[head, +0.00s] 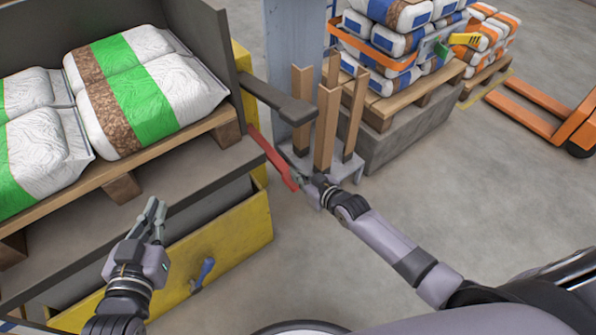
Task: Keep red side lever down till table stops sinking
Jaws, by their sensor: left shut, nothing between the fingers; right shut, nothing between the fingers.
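The red side lever (272,158) slopes down along the right side of the table, its lower end toward me. My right gripper (303,181) is shut at the lever's lower end; I cannot tell whether it touches it. The table (188,165) is a dark grey platform over a yellow base (228,238). It carries a wooden pallet (170,152) with several white, green and brown bags (140,90). My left gripper (155,210) is shut and empty in front of the table's near edge.
Wooden posts (326,130) on a grey stand rise just beyond my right gripper. A dark grey arm (278,100) juts out above the lever. A blue handle (203,272) is on the yellow base. Behind are loaded pallets (400,105) and an orange pallet jack (540,115).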

